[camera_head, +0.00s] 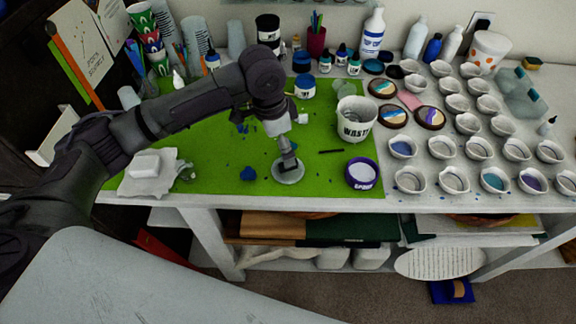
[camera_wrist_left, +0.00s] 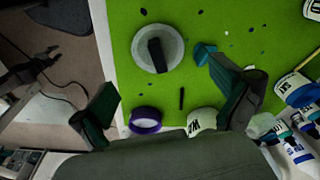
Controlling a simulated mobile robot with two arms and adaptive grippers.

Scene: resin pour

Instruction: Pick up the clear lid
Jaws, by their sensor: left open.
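A round pale grey disc with a dark upright handle (camera_head: 288,174) lies on the green mat near its front edge; it looks like the lid, though I cannot clearly see that it is clear. It also shows in the left wrist view (camera_wrist_left: 172,56), past my fingers. My left gripper (camera_head: 279,126) hangs over the mat above and just behind the disc in the head view. In the left wrist view its two fingers (camera_wrist_left: 168,104) are wide apart with nothing between them.
A white waste cup (camera_head: 354,122) and a purple bowl (camera_head: 361,175) stand right of the disc. Jars and bottles line the back. Several small white bowls (camera_head: 411,182) fill the right side. The mat (camera_head: 225,170) has free room at left.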

